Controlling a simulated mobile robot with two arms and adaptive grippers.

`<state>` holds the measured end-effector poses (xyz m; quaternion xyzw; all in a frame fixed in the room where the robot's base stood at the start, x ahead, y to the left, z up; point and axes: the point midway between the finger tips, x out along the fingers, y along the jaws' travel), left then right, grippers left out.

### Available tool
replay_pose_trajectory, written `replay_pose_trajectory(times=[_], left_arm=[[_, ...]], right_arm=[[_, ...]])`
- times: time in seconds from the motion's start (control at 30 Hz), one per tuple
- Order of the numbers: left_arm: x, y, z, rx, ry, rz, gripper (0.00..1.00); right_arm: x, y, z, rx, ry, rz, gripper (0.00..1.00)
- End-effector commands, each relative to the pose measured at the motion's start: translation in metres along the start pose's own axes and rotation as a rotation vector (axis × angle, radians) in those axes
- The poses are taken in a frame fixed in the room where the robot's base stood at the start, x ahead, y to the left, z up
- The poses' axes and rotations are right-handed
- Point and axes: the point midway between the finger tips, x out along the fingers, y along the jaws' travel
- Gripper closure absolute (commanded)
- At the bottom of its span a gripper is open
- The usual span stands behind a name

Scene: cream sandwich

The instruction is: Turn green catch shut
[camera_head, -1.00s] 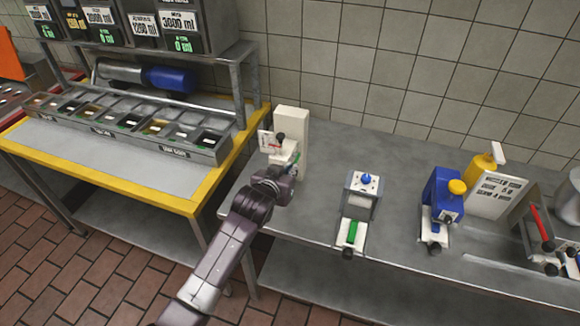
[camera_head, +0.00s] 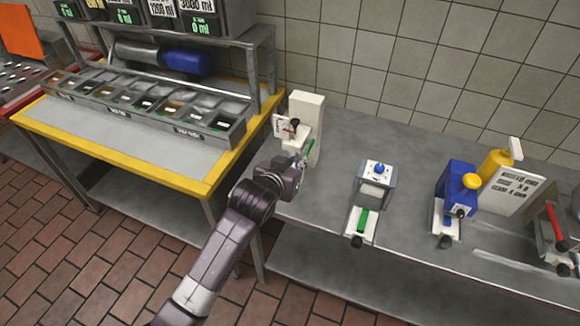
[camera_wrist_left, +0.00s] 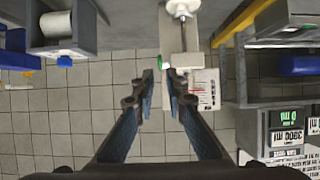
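A tall white dispenser (camera_head: 306,108) stands at the left end of the grey counter. A small green catch (camera_head: 310,148) is on its front side. In the left wrist view the green catch (camera_wrist_left: 161,61) shows as a small patch at the edge of the white dispenser (camera_wrist_left: 178,42), just beyond the fingertips. My left gripper (camera_head: 301,161) is in front of the dispenser, close to the catch. In the left wrist view the left gripper (camera_wrist_left: 160,80) has its fingers apart with a narrow empty gap. I cannot tell whether a finger touches the catch. My right gripper is not in view.
A second device (camera_head: 376,178) with a blue knob and a green part stands to the right. Farther right are a blue device (camera_head: 456,190) and a yellow bottle (camera_head: 495,165). A yellow-edged table (camera_head: 190,184) with bins is on the left. Bare counter (camera_head: 335,175) lies between the devices.

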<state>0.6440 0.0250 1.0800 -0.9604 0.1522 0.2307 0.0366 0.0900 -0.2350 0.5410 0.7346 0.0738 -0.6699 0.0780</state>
Motion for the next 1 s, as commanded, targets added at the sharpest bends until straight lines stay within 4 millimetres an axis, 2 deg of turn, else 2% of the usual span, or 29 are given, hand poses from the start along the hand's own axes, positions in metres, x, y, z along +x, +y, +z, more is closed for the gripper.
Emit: replay_pose_trajectory(times=[0.2, 0.4, 1.0], left_arm=[[-0.038, 0.0, 0.0, 0.0, 0.002, 0.0, 0.88], [-0.059, 0.0, 0.0, 0.0, 0.0, -0.001, 0.88], [-0.064, 0.0, 0.0, 0.0, 0.0, 0.0, 0.88]], right_arm=[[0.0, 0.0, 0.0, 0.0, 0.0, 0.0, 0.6], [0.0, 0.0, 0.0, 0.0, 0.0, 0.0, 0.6], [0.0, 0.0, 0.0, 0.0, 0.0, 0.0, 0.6]])
